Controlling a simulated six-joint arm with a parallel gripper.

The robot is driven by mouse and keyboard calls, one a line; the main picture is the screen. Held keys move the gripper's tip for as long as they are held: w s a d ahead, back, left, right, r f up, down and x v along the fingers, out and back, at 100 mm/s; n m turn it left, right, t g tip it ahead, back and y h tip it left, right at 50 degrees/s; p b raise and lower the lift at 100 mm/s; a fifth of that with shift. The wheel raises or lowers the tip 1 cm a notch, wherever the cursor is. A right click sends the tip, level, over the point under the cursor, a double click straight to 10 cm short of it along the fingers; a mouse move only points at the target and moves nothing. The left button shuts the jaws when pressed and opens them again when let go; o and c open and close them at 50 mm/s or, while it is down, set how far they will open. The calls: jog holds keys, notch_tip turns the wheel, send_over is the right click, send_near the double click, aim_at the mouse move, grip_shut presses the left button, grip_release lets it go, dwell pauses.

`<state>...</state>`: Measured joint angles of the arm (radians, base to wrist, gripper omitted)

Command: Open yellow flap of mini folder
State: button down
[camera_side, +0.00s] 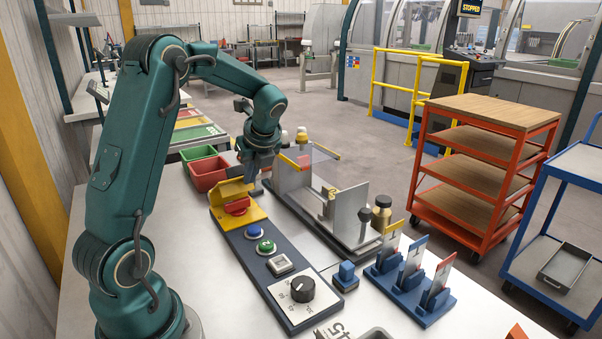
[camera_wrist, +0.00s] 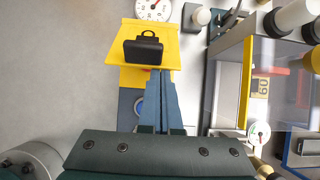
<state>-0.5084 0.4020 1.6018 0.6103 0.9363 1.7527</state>
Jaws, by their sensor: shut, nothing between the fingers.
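A yellow flap (camera_side: 232,189) with a dark tab or handle shows tilted above a red button (camera_side: 237,206) at the far end of the dark control strip. In the wrist view the yellow flap (camera_wrist: 117,43) carries a black handle-like piece (camera_wrist: 143,50). My gripper (camera_side: 249,178) is shut and empty, right beside the flap. In the wrist view its fingertips (camera_wrist: 160,73) overlap the flap's near edge; I cannot tell whether they touch. To the right stands a small grey machine (camera_side: 350,213) with a clear guard (camera_wrist: 276,80) edged in yellow.
The control strip carries blue (camera_side: 253,231) and green (camera_side: 265,247) buttons and a black dial (camera_side: 303,289). A red bin (camera_side: 207,174) stands behind left. Blue card holders (camera_side: 411,287) stand at right. The bench front left of the strip is clear.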

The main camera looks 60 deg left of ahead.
jog(key=a+r, duration=0.1)
jog(key=a, duration=0.1)
jog(key=a+r, duration=0.2)
jog(key=a, duration=0.1)
jog(key=a+r, duration=0.2)
jog(key=shift+a, duration=0.15)
jog(key=shift+a+r, duration=0.2)
jog(key=shift+a, duration=1.8)
jog(key=shift+s+a, duration=0.1)
jog(key=shift+a, duration=0.05)
jog(key=v, duration=0.6)
jog(key=shift+r, duration=0.35)
jog(key=shift+a, duration=0.2)
